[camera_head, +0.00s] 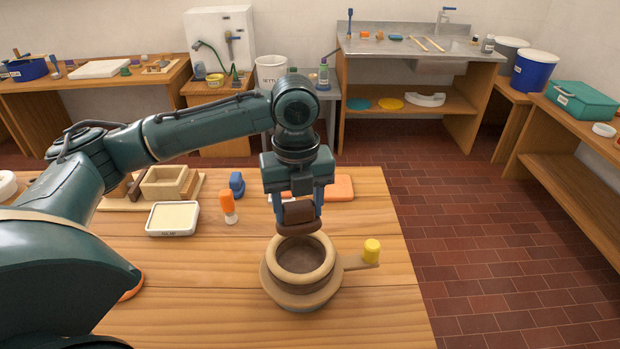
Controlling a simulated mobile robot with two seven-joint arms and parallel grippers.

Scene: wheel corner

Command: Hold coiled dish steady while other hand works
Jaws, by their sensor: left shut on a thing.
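The coiled dish (271,273) is a round tan bowl with thick rings and a darker hollow. It sits upright on the wooden table near the front, on a round base with a flat arm to the right. My left gripper (298,211) points down at the dish's far rim. It is shut on a dark brown block (298,217), whose lower edge overlaps the far rim in the picture. I cannot tell whether the block touches the dish. My right gripper is not in view.
A yellow knob-like piece (372,250) stands on the flat arm. A white tray (173,219), an orange-topped bottle (229,205), a blue item (237,184) and an orange block (340,188) lie behind.

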